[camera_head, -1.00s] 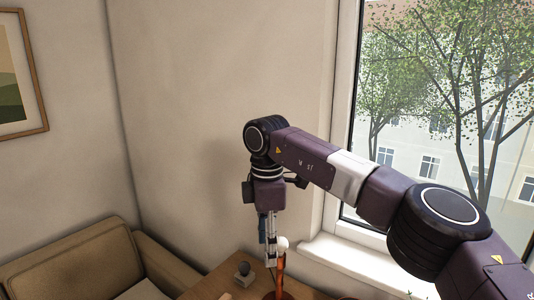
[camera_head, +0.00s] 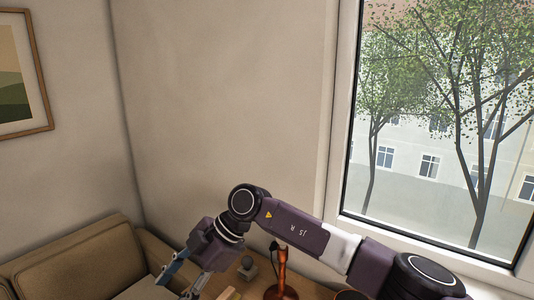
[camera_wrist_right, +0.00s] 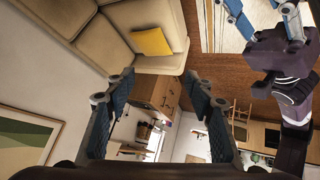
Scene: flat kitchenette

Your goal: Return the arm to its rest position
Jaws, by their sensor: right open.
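My right arm comes in from the lower right of the head view, in front of the window. Its right gripper (camera_head: 175,288) hangs at the bottom, tilted down and to the left, with its fingers apart. In the right wrist view both fingers of this gripper (camera_wrist_right: 158,88) are spread, with nothing between them. My left gripper (camera_wrist_right: 265,18) shows at the top right of the right wrist view, with its fingers apart and empty. It does not show in the head view.
A wooden table (camera_head: 222,283) lies beside my right gripper, bearing an orange stand (camera_head: 282,272) and a small dark-topped object (camera_head: 247,267). A tan sofa (camera_head: 75,262) is at the left. The window (camera_head: 445,130) and walls bound the corner.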

